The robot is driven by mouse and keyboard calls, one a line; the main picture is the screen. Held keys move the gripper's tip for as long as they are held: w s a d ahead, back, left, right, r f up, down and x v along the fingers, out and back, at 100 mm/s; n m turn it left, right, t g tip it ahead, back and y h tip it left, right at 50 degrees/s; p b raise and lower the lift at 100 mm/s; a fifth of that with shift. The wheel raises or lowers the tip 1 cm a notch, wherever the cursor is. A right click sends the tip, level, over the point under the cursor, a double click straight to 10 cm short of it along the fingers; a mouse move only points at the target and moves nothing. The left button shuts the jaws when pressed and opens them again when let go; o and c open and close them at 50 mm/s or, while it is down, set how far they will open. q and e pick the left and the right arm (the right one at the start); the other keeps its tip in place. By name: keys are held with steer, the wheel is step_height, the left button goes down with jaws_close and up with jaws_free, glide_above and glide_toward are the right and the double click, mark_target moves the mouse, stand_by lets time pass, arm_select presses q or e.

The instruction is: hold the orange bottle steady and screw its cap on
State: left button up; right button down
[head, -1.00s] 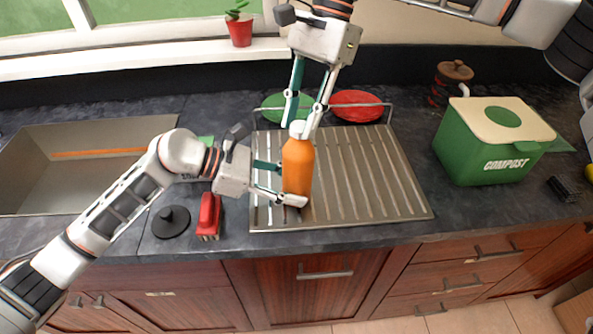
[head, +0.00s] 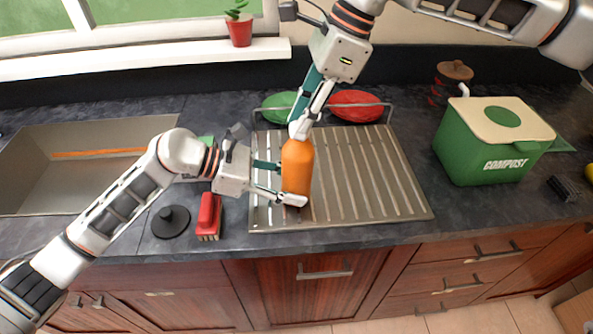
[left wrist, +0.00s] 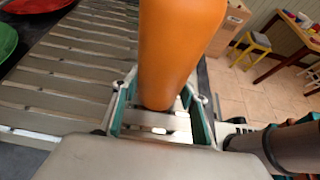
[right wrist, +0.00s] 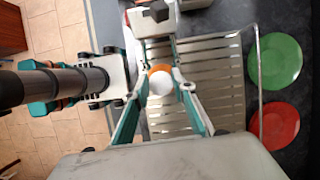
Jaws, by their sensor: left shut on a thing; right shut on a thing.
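The orange bottle (head: 297,168) stands upright on the metal draining board (head: 370,185). My left gripper (head: 285,185) is shut around its lower body from the left, and the bottle (left wrist: 180,50) fills the middle of the left wrist view between those fingers. My right gripper (head: 298,130) comes from above and is shut on the white cap (right wrist: 160,84) at the bottle's top. In the right wrist view the cap sits centred over the orange neck between the fingertips. In the head view the fingers mostly hide the cap, and I cannot tell how tightly it is seated.
A green plate (head: 278,106) and a red plate (head: 357,105) stand behind the board. A green compost bin (head: 490,140) is at the right. A red brush (head: 209,216), a black sink plug (head: 171,221) and the sink (head: 80,160) are at the left.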

steer(key=m+t, duration=0.2)
steer(key=m, duration=0.3)
steer(key=shift+w, duration=0.2)
steer(key=shift+r+m+t+h, duration=0.1)
steer(key=shift+m+t+h, duration=0.3)
steer(key=shift+m, duration=0.8)
steer(key=shift+m+t+h, duration=0.3)
steer(key=shift+m+t, duration=0.1)
steer(key=shift+m, duration=0.8)
steer(key=c, duration=1.8)
jaws_free()
steer(key=n, duration=0.2)
steer(key=n+g+y, duration=0.1)
steer(key=n, duration=0.1)
steer(key=shift+s+n+g, duration=0.1)
steer(key=shift+n+g, duration=0.2)
steer(key=shift+n, duration=0.1)
steer(key=n+g, duration=0.1)
steer(key=n, duration=0.3)
steer(key=shift+g, duration=0.4)
steer(key=n, duration=0.2)
steer(key=n+g, duration=0.1)
steer(key=n, duration=0.1)
steer(key=shift+n+g, duration=0.3)
steer(key=shift+n+g+h, duration=0.25)
steer(key=shift+n+g, duration=0.2)
steer(key=shift+n, duration=0.8)
steer(key=shift+n+g+h, duration=0.25)
steer(key=shift+n+g, duration=0.2)
steer(key=shift+n, duration=0.8)
